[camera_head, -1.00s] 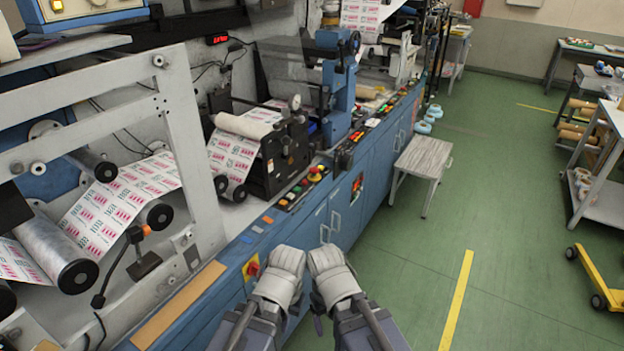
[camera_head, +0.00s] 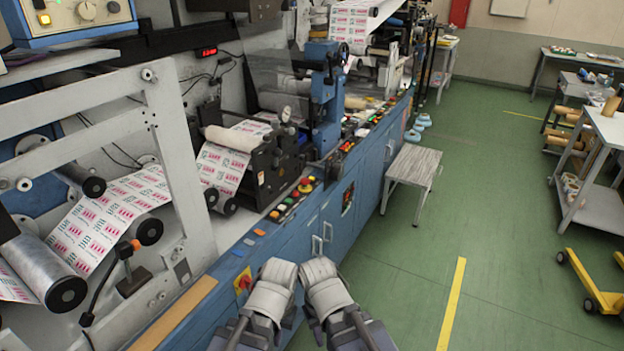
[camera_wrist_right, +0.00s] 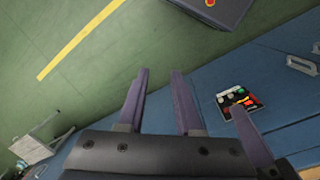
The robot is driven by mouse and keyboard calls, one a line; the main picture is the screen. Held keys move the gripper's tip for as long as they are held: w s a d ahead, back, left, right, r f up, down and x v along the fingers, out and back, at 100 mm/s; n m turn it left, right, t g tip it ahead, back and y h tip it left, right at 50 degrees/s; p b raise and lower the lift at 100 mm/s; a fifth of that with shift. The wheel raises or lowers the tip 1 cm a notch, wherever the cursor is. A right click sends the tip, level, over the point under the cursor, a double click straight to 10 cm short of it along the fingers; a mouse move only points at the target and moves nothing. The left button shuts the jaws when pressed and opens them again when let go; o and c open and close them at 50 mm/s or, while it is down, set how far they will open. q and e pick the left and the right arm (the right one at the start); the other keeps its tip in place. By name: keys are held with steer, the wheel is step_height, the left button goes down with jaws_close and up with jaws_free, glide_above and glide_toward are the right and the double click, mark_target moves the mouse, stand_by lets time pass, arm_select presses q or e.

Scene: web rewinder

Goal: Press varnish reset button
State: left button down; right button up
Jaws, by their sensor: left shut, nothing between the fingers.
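No button can be read as the varnish reset. Small coloured buttons line the machine's front ledge (camera_head: 285,208), with a red mushroom button on yellow (camera_head: 305,186). A red-and-yellow switch (camera_head: 243,280) sits on the blue front. A dark panel with red, green and white buttons (camera_wrist_right: 239,101) shows on blue in the right wrist view. My left gripper (camera_head: 275,273) is shut and empty in front of the blue cabinets. My right gripper (camera_head: 318,271) is close beside it; its fingertips are hidden in the head view. In the right wrist view its fingers (camera_wrist_right: 160,72) stand apart, with nothing between them.
The blue machine (camera_head: 325,235) with printed web and rollers fills the left. A grey stool (camera_head: 413,165) stands by its front. A yellow pallet truck (camera_head: 597,290) and a grey trolley (camera_head: 597,205) are at right. Green floor (camera_head: 480,190) between is open.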

jaws_close()
stand_by(1.2)
